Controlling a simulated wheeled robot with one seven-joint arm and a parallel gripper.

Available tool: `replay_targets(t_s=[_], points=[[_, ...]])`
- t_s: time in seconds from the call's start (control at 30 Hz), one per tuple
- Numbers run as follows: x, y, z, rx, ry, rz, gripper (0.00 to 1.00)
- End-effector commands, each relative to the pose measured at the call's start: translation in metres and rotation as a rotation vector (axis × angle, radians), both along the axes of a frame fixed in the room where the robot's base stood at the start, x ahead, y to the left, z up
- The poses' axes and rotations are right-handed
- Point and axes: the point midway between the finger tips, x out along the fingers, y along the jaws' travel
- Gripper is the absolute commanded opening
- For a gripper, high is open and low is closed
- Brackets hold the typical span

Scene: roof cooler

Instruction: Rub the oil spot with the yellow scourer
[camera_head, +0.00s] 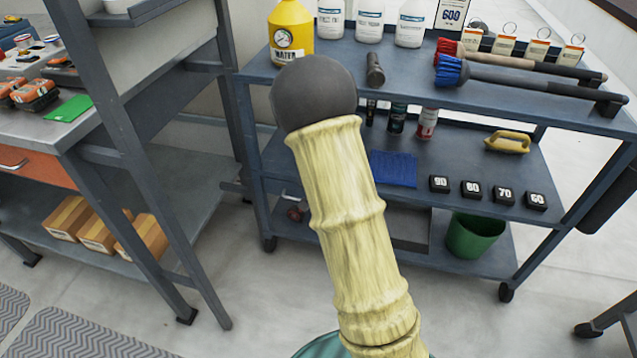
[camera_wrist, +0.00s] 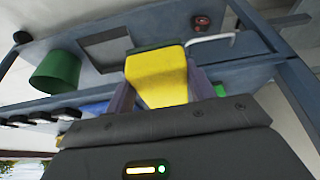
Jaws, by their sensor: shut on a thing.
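In the wrist view my gripper (camera_wrist: 158,84) is shut on the yellow scourer (camera_wrist: 160,72), a yellow block between the two dark fingers. A dark green strip shows along its far edge. The scourer is up in front of the cart's shelves; I cannot tell whether it touches anything. In the head view my own arm fills the middle and hides my gripper and the scourer. I cannot make out an oil spot in either view.
A green bucket (camera_head: 475,235) is below. A workbench (camera_head: 50,130) stands left.

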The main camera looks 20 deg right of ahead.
Motion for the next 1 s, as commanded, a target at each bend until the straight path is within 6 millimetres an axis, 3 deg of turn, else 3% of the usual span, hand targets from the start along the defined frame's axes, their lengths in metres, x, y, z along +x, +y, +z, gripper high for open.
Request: replay_targets(t_s=[0.03,0.57,1.0], points=[[0.0,0.001,0.014,0.0,0.004,0.012,0.36],[-0.005,0.021,0.036,0.001,0.004,0.18,0.36],[-0.025,0.04,0.057,0.001,0.005,0.317,0.36]])
